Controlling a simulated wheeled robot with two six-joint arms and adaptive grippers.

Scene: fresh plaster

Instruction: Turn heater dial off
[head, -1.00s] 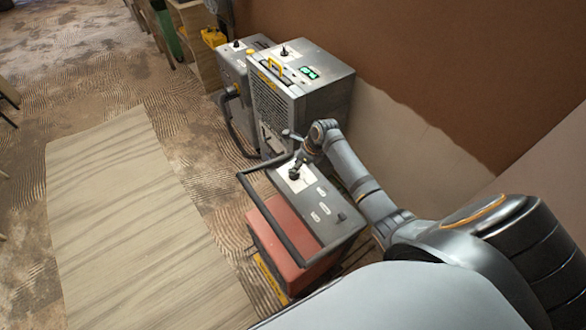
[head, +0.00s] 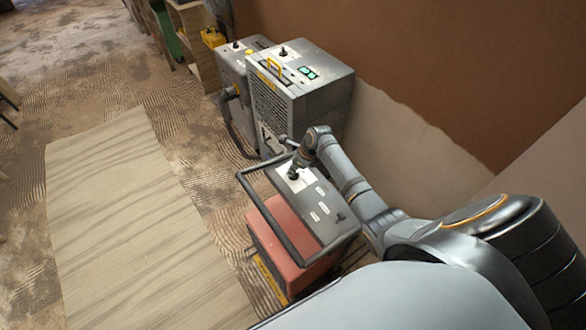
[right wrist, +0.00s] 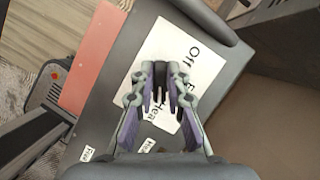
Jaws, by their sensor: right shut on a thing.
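The heater is a red and grey machine with a dark tube handle; its grey top panel (head: 322,207) faces up in the head view. A white label (head: 304,182) lies on that panel. In the right wrist view the label (right wrist: 188,62) shows "Off" and further words partly covered by my fingers. My right gripper (head: 293,172) reaches down onto the label and is shut on the dial; in the right wrist view its fingertips (right wrist: 160,98) hide most of the dial, so its pointer cannot be read. My left gripper is out of view.
Two grey machines stand behind the heater, the nearer one (head: 308,100) with a green display and its own knob. A brown wall (head: 440,70) rises on the right. A pale board (head: 140,220) lies on the floor at left, clear of objects.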

